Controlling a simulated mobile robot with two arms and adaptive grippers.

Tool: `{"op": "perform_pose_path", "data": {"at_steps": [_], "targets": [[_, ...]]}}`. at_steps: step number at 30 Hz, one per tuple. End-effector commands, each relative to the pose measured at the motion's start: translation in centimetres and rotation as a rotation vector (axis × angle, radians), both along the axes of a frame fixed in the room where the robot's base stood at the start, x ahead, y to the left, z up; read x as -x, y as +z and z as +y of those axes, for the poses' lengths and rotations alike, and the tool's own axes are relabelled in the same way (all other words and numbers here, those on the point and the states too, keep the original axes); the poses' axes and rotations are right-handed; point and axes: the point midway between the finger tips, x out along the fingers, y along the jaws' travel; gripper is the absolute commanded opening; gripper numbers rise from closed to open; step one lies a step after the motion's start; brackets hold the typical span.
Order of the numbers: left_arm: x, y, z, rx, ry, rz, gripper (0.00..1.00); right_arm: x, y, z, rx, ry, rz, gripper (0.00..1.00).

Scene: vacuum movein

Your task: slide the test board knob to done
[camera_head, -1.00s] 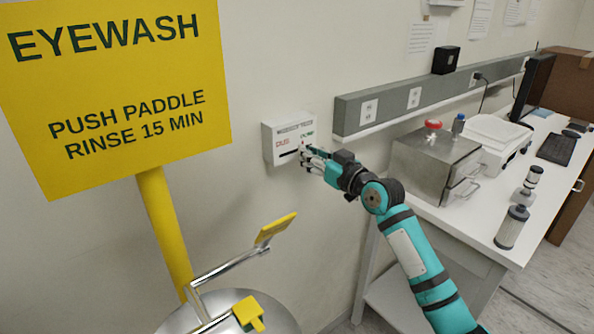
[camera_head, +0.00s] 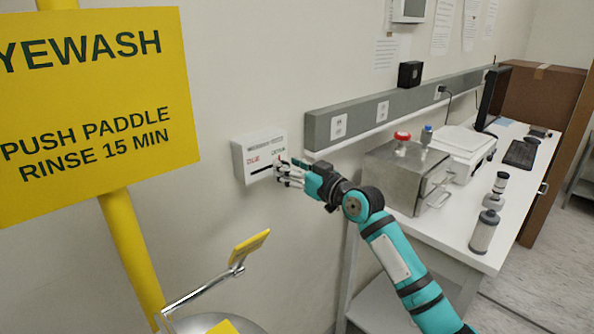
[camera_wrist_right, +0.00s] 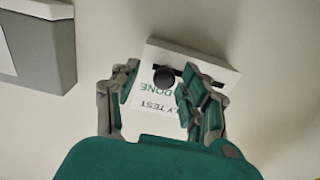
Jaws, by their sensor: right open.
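The test board (camera_head: 259,152) is a small white box on the wall with red lettering at its left and green lettering at its right. A dark slot crosses its front. In the wrist view the board (camera_wrist_right: 218,69) appears upside down, with a green DONE label. The round black knob (camera_wrist_right: 164,78) sits at the slot, beside the DONE label. My right gripper (camera_head: 284,174) is at the board's right end. In the wrist view its open fingers (camera_wrist_right: 160,88) stand on either side of the knob, with gaps showing. My left gripper is out of view.
A yellow eyewash sign (camera_head: 95,105) on a pole stands at left, with a yellow paddle (camera_head: 249,246) below the board. A grey wall rail (camera_head: 360,118) runs right of the board. A white bench (camera_head: 462,240) with a metal box (camera_head: 405,172) stands at right.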

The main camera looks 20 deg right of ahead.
Motion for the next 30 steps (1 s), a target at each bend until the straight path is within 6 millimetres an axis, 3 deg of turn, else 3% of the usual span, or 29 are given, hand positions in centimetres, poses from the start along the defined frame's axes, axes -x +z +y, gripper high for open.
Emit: {"op": "perform_pose_path", "data": {"at_steps": [5,12,18,30], "targets": [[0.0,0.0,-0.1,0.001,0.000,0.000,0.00,2.0,-0.1,-0.8,0.004,-0.001,0.001,0.45],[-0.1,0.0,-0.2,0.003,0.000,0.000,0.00,7.0,-0.2,-2.6,0.006,-0.001,0.002,0.45],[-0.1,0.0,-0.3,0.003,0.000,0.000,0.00,10.0,-0.2,-3.8,0.002,-0.003,0.002,0.45],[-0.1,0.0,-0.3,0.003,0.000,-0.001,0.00,11.1,0.0,-4.2,0.000,-0.002,0.000,0.45]]}}
